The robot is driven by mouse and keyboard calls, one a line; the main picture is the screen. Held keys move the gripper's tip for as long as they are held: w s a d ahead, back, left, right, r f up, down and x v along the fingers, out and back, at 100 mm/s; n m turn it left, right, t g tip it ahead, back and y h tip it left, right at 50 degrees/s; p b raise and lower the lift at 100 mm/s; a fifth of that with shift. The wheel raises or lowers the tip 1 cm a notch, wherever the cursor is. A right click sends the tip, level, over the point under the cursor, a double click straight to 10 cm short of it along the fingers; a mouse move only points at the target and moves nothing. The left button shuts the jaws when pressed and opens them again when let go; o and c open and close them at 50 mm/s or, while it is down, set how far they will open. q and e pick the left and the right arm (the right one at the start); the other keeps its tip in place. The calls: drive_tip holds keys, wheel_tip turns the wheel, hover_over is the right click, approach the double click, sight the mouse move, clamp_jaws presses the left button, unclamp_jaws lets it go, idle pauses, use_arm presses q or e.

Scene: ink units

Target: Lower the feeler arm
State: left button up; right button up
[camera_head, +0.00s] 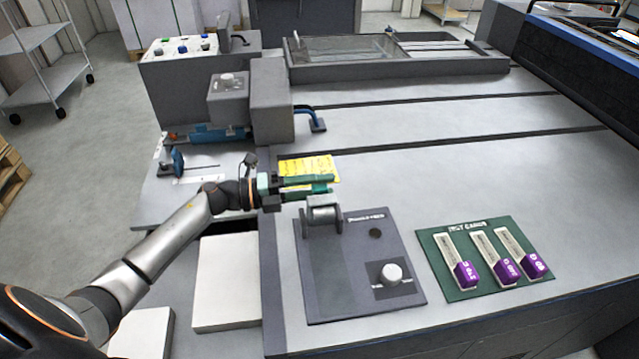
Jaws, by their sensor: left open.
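A dark grey panel (345,285) lies on the machine's light grey top. A grey bracket with a pale cylinder (322,212) stands at its upper left corner; this may be the feeler arm, but I cannot tell its exact position. My left gripper (329,184) reaches in from the left, its green fingers pointing right. It is open, just above the bracket in the picture, with nothing visible between its fingers. I cannot tell whether it touches the bracket. My right gripper is out of view.
The panel has a white knob (391,273). Right of it, a green mat (438,262) holds three purple-ended cards. A yellow label (318,163) lies behind my gripper. A grey block (270,100) with a blue lever (316,121) stands further back. The top at right is clear.

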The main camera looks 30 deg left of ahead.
use_arm(q)
drive_tip(key=shift+c, duration=0.2)
clamp_jaws()
idle(1.3)
